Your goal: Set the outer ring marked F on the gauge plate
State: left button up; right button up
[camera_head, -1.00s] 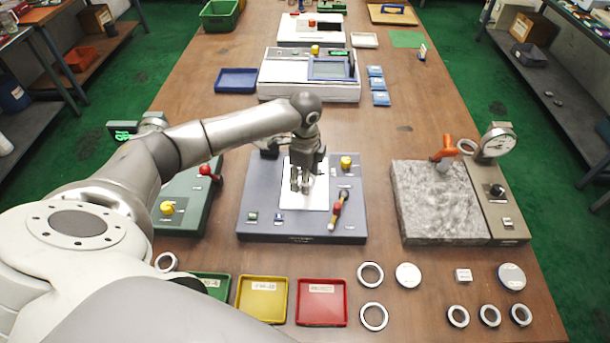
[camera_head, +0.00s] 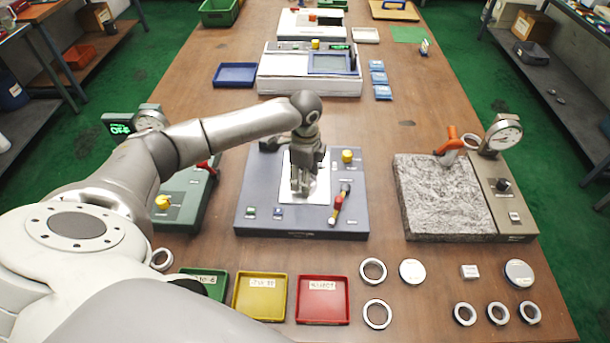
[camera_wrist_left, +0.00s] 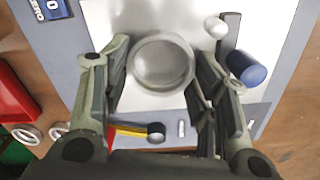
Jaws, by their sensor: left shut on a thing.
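My left gripper (camera_head: 300,190) points down over a white plate (camera_head: 290,165) on the blue-grey unit in the middle of the table. In the left wrist view it is shut on a round metal ring (camera_wrist_left: 134,62), which lies between the fingers at or just above the white plate (camera_wrist_left: 110,15). I cannot tell whether the ring touches the plate, and no letter F is legible on it. In the head view the fingers hide the ring. My right gripper is not in view.
The unit carries a yellow knob (camera_head: 347,156) and a red-tipped lever (camera_head: 337,202) near the gripper. A granite block (camera_head: 440,200) with a dial gauge (camera_head: 503,133) stands at right. Yellow (camera_head: 259,317) and red (camera_head: 322,319) trays and several loose rings (camera_head: 373,271) lie in front.

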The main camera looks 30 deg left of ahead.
pick_arm(q)
jog(key=shift+f, duration=0.15)
jog(key=o, duration=1.1)
jog(key=shift+o, duration=0.2)
notch_tip(320, 180, up, 12)
jog(key=shift+s+f, duration=0.1)
dwell(0.6)
